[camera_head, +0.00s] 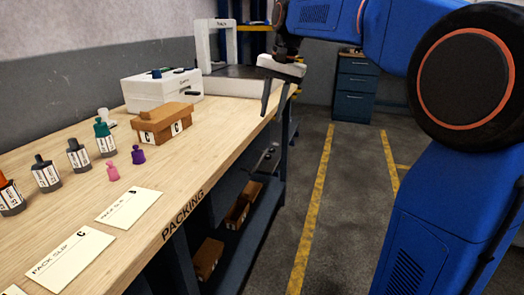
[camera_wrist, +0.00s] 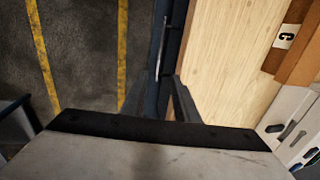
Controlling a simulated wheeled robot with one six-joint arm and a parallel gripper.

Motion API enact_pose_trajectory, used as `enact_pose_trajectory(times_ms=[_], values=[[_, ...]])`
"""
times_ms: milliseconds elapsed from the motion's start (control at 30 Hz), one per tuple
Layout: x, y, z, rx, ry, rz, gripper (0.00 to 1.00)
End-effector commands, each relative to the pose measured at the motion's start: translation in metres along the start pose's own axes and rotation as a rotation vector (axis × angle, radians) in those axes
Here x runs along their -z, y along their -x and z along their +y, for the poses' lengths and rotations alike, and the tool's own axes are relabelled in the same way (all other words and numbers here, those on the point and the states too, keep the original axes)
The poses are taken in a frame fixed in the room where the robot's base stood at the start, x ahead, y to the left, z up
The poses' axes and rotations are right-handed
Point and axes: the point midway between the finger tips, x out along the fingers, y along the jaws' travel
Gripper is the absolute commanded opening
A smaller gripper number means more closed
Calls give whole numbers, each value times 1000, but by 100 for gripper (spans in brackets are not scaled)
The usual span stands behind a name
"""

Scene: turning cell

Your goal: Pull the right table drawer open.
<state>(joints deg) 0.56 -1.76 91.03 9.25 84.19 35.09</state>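The right table drawer is in the dark blue front under the edge of the wooden packing table (camera_head: 165,172). A bar handle (camera_head: 265,157) shows below the table edge in the head view. The wrist view shows a thin metal bar handle (camera_wrist: 160,48) along the dark blue drawer front (camera_wrist: 167,60), which looks shut. My gripper (camera_head: 273,108) hangs at the table's front edge, above the handle and apart from it. Its two dark fingers are spread with nothing between them. In the wrist view the right finger (camera_wrist: 186,102) partly overlaps the table edge.
Bottles, brown boxes (camera_head: 165,123), pack slips and a white machine (camera_head: 160,90) stand on the tabletop. A lower shelf (camera_head: 240,225) holds brown bins. Clear floor (camera_head: 335,220) with yellow lines lies right of the table. A blue cabinet (camera_head: 355,85) stands at the back.

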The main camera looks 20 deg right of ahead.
Motion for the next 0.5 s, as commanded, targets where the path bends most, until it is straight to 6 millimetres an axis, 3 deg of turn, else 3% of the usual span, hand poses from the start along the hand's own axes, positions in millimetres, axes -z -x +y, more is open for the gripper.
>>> enact_pose_trajectory(times_ms=[500], values=[[-1,-93,1,-2,1,-2,28]])
